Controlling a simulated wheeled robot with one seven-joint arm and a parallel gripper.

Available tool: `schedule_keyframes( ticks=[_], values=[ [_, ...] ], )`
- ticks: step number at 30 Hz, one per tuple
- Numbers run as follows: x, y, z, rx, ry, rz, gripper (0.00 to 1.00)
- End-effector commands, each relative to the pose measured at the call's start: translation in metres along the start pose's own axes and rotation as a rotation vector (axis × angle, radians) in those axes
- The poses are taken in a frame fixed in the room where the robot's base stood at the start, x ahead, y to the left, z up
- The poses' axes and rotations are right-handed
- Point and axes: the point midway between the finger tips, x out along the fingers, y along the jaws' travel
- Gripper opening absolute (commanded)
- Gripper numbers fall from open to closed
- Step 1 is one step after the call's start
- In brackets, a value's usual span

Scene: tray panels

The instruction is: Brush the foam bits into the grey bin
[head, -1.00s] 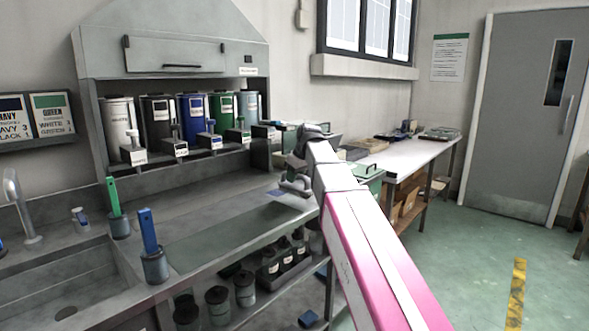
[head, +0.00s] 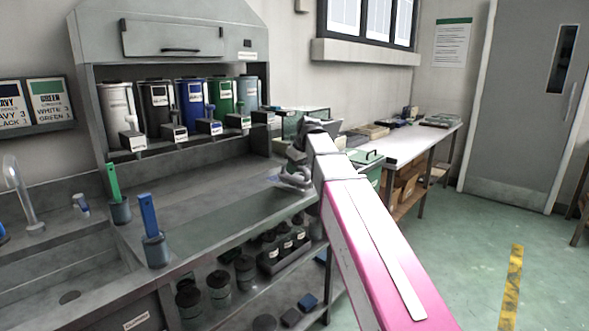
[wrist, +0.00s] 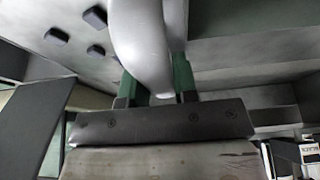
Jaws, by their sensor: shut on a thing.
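My gripper (wrist: 158,88) shows two green fingers in the wrist view, shut on a smooth pale grey curved thing (wrist: 140,40). This may be a brush handle; its far end is cut off by the frame. Several small dark blocks, possibly the foam bits (wrist: 57,35), lie on a grey surface to its left. In the head view my gripper is over the right end of the bench, partly hidden by my arm, with a pale grey thing (head: 292,180) under it. A grey bin (head: 249,93) stands rightmost in the alcove row.
White (head: 117,105), black (head: 155,97), blue (head: 190,93) and green bins (head: 222,95) stand beside the grey one. A green-handled tool (head: 113,180) and a blue-handled tool (head: 149,215) stand in cups near the sink (head: 65,275). The bench middle (head: 205,225) is clear.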

Motion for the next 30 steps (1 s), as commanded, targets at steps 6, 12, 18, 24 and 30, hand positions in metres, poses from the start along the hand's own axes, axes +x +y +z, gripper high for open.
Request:
schedule_keyframes(
  ticks=[6,12,18,24,30],
  values=[
    [0.002,0.0,0.001,0.0,0.0,0.0,0.08],
    [0.004,0.0,0.002,0.0,0.0,0.0,0.08],
    [0.007,0.0,0.003,0.0,0.0,0.0,0.08],
    [0.009,0.0,0.004,0.0,0.0,0.0,0.08],
    [0.01,0.0,0.004,0.0,0.0,0.0,0.08]
  ],
)
